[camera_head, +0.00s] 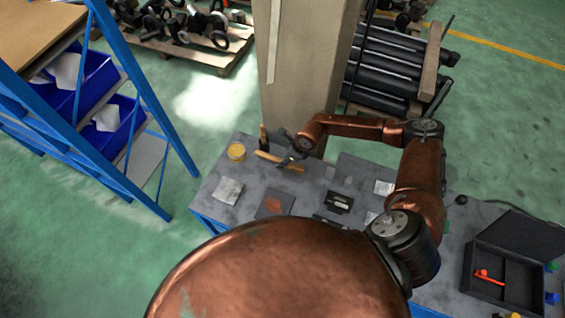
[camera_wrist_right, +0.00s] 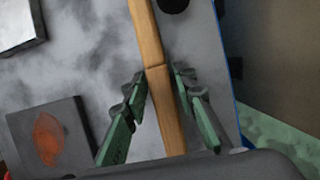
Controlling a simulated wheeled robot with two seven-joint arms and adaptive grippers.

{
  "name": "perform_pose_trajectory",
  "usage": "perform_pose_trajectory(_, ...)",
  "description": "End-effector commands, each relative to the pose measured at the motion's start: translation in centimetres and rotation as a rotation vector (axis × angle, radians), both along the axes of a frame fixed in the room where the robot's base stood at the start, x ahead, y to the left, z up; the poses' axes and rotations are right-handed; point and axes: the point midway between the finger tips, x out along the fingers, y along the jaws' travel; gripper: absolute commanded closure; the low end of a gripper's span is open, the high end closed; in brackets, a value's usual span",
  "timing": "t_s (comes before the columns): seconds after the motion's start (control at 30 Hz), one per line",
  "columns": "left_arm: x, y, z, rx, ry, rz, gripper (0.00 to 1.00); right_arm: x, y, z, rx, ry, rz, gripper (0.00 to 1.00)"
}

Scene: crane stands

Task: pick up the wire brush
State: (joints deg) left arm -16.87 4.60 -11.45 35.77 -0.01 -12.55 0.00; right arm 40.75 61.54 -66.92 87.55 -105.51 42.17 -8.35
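A long, narrow wooden piece, which looks like the wire brush (camera_head: 272,158), lies on the grey table near its far edge; no bristles can be made out. In the right wrist view the wooden brush (camera_wrist_right: 153,60) runs between the two green fingers of my right gripper (camera_wrist_right: 162,100). The fingers are open, with a gap on each side of the wood. In the head view my right gripper (camera_head: 291,158) is small, over the right part of the brush. My left gripper is not in view.
A yellow tub (camera_head: 236,152) and a dark upright object (camera_head: 263,137) stand close to the brush. Flat plates (camera_head: 228,190) lie nearer. A black open case (camera_head: 470,264) with a red tool is at right. A wide pillar (camera_head: 305,70) rises behind the table; a blue rack (camera_head: 150,100) stands left.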

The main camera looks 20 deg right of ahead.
Motion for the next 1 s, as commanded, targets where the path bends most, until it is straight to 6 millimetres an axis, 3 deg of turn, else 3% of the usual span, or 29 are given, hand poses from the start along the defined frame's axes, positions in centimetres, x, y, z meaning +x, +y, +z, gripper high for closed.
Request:
perform_pose_trajectory(0.33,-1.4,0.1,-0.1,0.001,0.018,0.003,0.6,0.0,0.0,0.0,0.0,0.0,-0.001,1.0)
perform_pose_trajectory(0.77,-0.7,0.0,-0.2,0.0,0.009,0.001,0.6,0.0,0.0,0.3,0.0,-0.001,0.0,1.0)
perform_pose_trajectory(1.0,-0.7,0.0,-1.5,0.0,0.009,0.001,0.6,0.2,-0.1,2.8,-0.001,-0.005,0.001,1.0)
